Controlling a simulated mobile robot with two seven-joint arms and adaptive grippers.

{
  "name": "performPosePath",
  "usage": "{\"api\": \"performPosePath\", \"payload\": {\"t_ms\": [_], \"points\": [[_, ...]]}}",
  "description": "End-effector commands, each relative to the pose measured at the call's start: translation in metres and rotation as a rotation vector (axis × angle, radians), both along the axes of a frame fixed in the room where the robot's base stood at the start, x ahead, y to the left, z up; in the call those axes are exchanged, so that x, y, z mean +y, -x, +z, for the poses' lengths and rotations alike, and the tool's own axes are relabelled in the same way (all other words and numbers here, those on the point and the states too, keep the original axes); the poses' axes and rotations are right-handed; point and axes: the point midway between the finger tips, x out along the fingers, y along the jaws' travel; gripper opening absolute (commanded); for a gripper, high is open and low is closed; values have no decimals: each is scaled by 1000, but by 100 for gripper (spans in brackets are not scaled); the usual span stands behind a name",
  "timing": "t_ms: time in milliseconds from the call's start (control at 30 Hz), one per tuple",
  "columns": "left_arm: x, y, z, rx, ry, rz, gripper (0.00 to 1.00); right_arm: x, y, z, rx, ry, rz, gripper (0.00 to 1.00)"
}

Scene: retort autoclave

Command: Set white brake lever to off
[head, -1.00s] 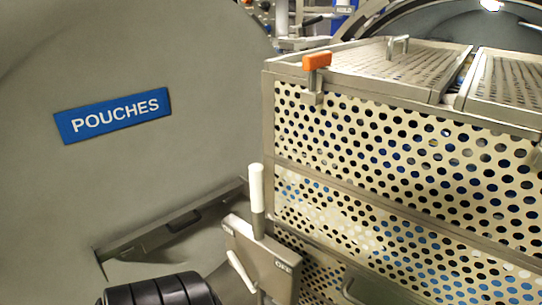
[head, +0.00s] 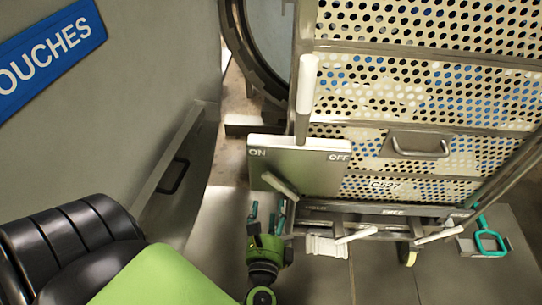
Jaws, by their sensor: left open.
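A grey plate (head: 325,172) on the cart is marked ON at its left and OFF at its right. A short white lever (head: 280,186) on its face slants up and left, towards the ON side. A taller white handle (head: 307,85) stands nearly upright above the plate's top edge, between the two marks. I cannot tell for certain which of them is the brake lever. My left gripper (head: 268,216), green with grey and teal fingers, is open and empty below the plate, apart from both. My right gripper is out of view.
A perforated cart (head: 425,65) fills the right side, with a drawer handle (head: 420,146) and white-tipped low levers (head: 355,236) near the floor. A grey wall with a blue POUCHES sign (head: 50,52) stands left. A teal-handled object (head: 490,241) lies at lower right.

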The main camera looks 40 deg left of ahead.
Motion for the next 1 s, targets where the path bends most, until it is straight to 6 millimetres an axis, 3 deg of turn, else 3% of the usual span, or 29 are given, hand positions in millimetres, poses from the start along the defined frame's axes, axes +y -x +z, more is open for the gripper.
{"api": "performPosePath", "payload": {"t_ms": [100, 200, 600, 933, 967, 1000], "points": [[1, -2, 26, -53, -60, 9, 60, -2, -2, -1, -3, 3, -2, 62], [6, -10, 33, -65, -74, 11, 60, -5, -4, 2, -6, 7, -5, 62], [34, -56, 31, -61, -69, 9, 60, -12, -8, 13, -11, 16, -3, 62], [37, -60, 30, -60, -66, 9, 60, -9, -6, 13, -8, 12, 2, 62], [37, -60, 30, -60, -66, 9, 56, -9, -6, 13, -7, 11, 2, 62], [37, -60, 30, -60, -67, 9, 40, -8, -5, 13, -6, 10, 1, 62]]}}
